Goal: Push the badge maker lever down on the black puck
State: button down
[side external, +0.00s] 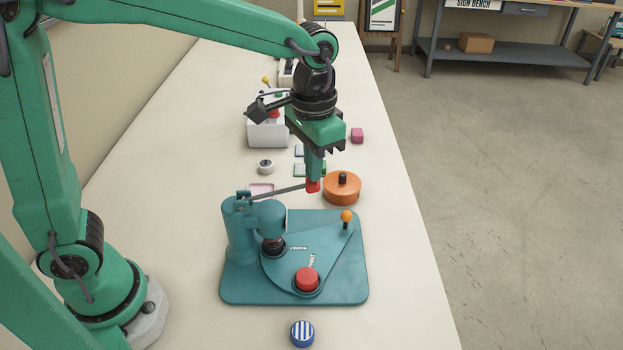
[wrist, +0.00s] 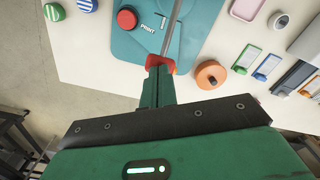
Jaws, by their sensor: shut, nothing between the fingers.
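The teal badge maker (side external: 235,285) stands on the bench, with its press head (side external: 271,215) over a dark round piece (side external: 273,246), apparently the black puck, mostly hidden by the head. The thin grey lever (side external: 278,192) runs from the column out to the right, nearly level. My gripper (side external: 313,178) is shut and points down at the lever's outer end. A red piece (wrist: 160,62) sits where fingertips and lever meet; I cannot tell which it belongs to, or whether they touch.
An orange round container (side external: 342,188) with a black knob stands close right of my gripper. A blue-striped button (side external: 302,333) lies in front. The bench's right strip is clear.

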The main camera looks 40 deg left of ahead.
notch_tip(320, 180, down, 7)
jog(key=shift+r, duration=0.2)
dwell(1.5)
jog(key=shift+r, duration=5.55)
jog(key=shift+a, duration=0.1)
jog(key=s+a+n+t, duration=0.3)
jog(key=s+a+t, duration=0.2)
jog(key=s+a, duration=0.8)
jog(key=shift+s+a+f+t, duration=0.35)
jog(key=shift+s+f, duration=0.1)
jog(key=shift+s, duration=0.1)
